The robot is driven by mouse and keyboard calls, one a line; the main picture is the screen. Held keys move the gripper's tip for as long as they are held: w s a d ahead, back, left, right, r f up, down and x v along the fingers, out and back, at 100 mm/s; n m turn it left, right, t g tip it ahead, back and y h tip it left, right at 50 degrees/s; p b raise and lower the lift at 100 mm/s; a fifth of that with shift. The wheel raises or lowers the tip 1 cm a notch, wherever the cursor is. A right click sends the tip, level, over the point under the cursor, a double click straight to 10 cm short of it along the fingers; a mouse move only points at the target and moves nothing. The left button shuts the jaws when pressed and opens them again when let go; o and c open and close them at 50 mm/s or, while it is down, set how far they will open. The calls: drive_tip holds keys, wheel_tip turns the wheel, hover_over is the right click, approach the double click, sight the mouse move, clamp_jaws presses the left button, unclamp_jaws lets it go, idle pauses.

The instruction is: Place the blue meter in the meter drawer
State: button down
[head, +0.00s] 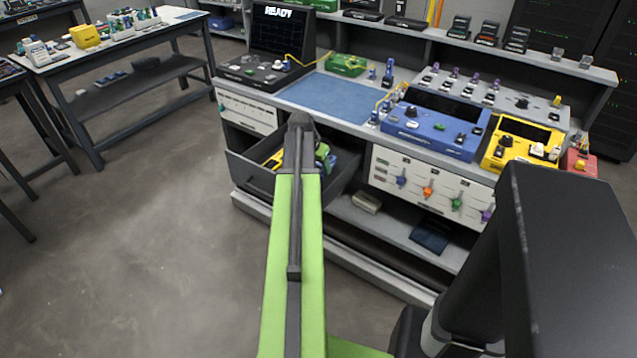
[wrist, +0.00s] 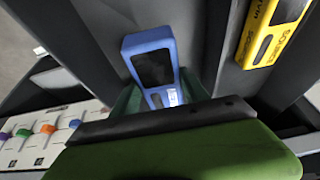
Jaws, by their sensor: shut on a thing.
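The blue meter (wrist: 152,62), with a dark screen, is held between the green fingers of my gripper (wrist: 160,97) in the wrist view. My gripper is shut on its lower part. The open drawer (head: 248,178) is pulled out from the bench in the head view, and my green arm reaches over it. In the wrist view the meter is over the drawer's grey interior (wrist: 232,82); I cannot tell whether it touches the bottom. In the head view my arm hides most of the gripper and the meter.
A yellow item (head: 272,160) lies in the drawer; it also shows in the wrist view (wrist: 270,32), right of the meter. A panel with coloured knobs (head: 428,190) is right of the drawer. A blue device (head: 435,130) and a yellow device (head: 520,145) stand on the bench.

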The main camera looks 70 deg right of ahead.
drive_tip(key=shift+f+b, duration=1.95)
drive_tip(key=shift+b, duration=0.1)
drive_tip(key=c, duration=0.6)
unclamp_jaws()
drive_tip(key=shift+r, duration=0.1)
drive_tip(key=shift+r, duration=0.1)
drive_tip(key=shift+r+p, duration=0.3)
drive_tip(key=shift+p, duration=0.2)
drive_tip(key=p+v, duration=1.1)
drive_tip(key=shift+a+r, duration=0.25)
drive_tip(key=shift+r, duration=0.1)
drive_tip(key=shift+f, duration=0.15)
